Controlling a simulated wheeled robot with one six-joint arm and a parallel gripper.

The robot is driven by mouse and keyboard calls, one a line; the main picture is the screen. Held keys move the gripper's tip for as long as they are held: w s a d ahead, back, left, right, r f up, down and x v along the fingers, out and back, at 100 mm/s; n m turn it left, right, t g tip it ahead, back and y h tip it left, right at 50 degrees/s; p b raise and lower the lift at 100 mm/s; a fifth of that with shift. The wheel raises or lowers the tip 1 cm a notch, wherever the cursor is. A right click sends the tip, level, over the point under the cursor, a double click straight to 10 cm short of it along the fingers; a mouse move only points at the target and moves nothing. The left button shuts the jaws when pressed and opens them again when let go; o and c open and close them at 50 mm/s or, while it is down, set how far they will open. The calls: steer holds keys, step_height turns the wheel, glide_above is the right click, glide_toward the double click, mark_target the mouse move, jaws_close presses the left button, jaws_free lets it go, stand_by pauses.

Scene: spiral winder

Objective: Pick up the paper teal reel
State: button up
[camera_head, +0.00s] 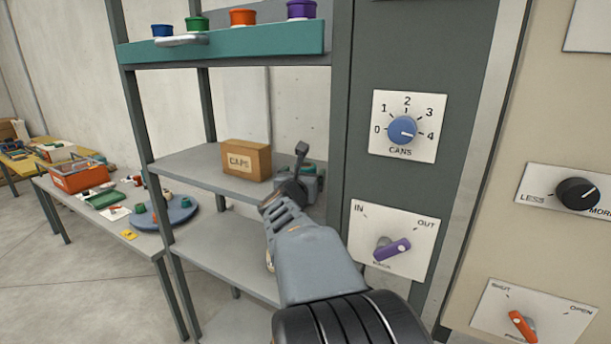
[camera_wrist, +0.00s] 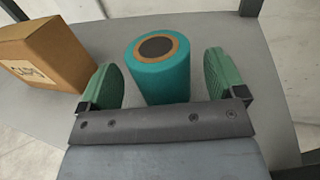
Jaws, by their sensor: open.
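The teal paper reel (camera_wrist: 160,75) shows in the wrist view as a teal cylinder with a brown ring and a dark centre on its end face. It is on the grey shelf (camera_wrist: 210,28), between the two green finger pads of my open gripper (camera_wrist: 165,82). A gap shows on each side of it, and its lower part is hidden behind the gripper's body. In the head view my gripper (camera_head: 300,178) is over the middle shelf, and only a bit of teal (camera_head: 309,168) shows behind it.
A cardboard box marked CAPS (camera_head: 247,160) stands on the shelf left of my gripper. A panel with a blue knob (camera_head: 402,130) and a purple switch (camera_head: 391,249) stands close on the right. A teal upper shelf (camera_head: 225,45) holds several coloured caps. Shelf posts stand on both sides.

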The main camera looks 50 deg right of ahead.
steer(key=shift+x, duration=1.2)
steer(key=c, duration=1.1)
